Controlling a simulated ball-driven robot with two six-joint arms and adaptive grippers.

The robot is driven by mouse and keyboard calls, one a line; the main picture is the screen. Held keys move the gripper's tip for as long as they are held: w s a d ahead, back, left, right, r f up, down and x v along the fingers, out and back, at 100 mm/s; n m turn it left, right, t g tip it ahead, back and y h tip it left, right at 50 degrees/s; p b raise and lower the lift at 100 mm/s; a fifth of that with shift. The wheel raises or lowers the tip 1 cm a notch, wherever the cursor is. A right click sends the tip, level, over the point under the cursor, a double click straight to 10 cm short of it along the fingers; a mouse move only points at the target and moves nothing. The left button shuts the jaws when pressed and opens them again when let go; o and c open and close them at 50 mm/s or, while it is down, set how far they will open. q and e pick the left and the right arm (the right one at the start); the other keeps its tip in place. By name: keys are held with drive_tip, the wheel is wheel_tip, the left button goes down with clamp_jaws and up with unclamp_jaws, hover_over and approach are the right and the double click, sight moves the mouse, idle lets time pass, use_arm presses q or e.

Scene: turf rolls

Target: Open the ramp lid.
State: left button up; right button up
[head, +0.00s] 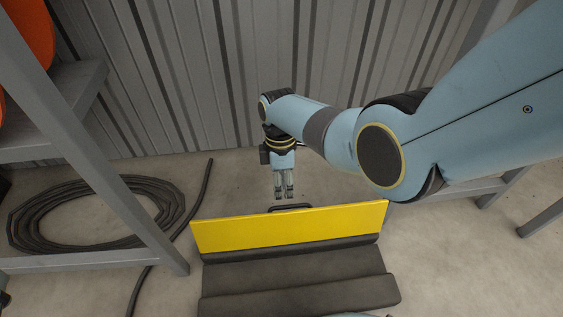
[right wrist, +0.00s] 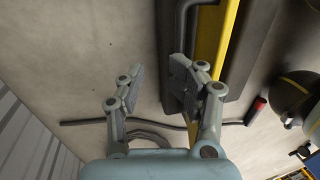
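The ramp lid (head: 290,230) is a yellow panel, standing tilted up along the far side of the dark ramp body (head: 300,280) in the head view. A dark handle (head: 290,207) shows at its top edge. In the right wrist view the lid (right wrist: 208,45) is a narrow yellow strip, with the dark handle bar (right wrist: 181,40) to its left. My right gripper (head: 284,191) is just beyond the lid's top edge. Its fingers (right wrist: 160,85) are apart with nothing between them; one finger overlaps the lid edge in view, and contact cannot be told.
A coiled black hose (head: 85,243) lies on the floor at left, its end running near the ramp. Grey metal frames (head: 130,220) stand at left and right. A corrugated wall (head: 210,80) rises behind my right gripper. Bare floor (head: 460,260) lies right of the ramp.

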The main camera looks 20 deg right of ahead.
drive_tip(key=v, duration=0.8)
drive_tip(key=shift+f, duration=0.1)
